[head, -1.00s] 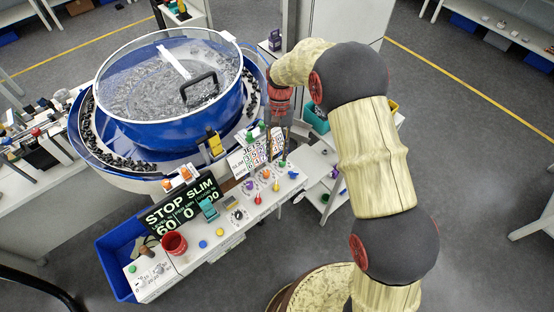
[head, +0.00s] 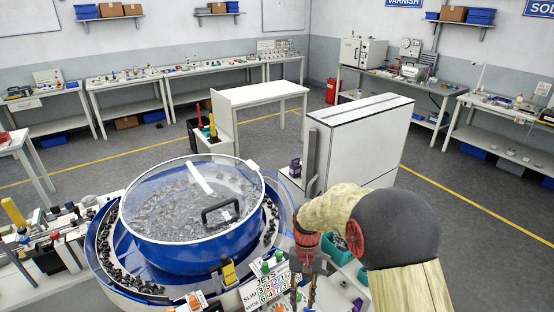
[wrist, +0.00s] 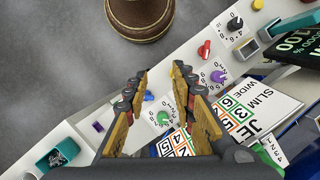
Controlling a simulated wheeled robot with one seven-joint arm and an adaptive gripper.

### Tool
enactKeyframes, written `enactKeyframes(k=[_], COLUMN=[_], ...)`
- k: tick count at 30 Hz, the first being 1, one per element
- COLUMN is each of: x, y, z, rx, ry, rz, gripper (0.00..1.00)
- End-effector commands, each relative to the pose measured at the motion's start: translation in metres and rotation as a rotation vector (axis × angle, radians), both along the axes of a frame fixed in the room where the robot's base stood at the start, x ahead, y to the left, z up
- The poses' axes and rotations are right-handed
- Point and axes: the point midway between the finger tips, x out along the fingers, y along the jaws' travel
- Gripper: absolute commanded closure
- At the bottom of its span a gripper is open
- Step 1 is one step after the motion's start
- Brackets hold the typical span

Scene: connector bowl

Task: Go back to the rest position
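My gripper (wrist: 160,72) shows in the wrist view with its two fingers apart and nothing between them. It points down over the white control panel (wrist: 188,50), which has coloured knobs and a number card (wrist: 250,100). In the head view my arm reaches in from the lower right, and the gripper hangs at the right front of the blue connector bowl (head: 175,257).
A white cabinet (head: 365,145) stands behind my arm, with teal bins (head: 335,250) on a shelf beside the bowl. A cluttered bench (head: 40,260) is at the left. Workbenches line the far walls. Grey floor (head: 470,230) at the right is clear.

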Motion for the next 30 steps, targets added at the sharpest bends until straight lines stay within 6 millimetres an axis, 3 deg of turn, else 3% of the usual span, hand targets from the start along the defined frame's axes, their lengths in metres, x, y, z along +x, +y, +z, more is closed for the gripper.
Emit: enactKeyframes(k=[15, 30], x=[-0.097, -0.198], y=[-0.059, -0.101], z=[0.108, 0.156], rx=[0.013, -0.017], ry=[-0.317, -0.679], rz=[0.082, 0.047], gripper=[0.74, 0.74])
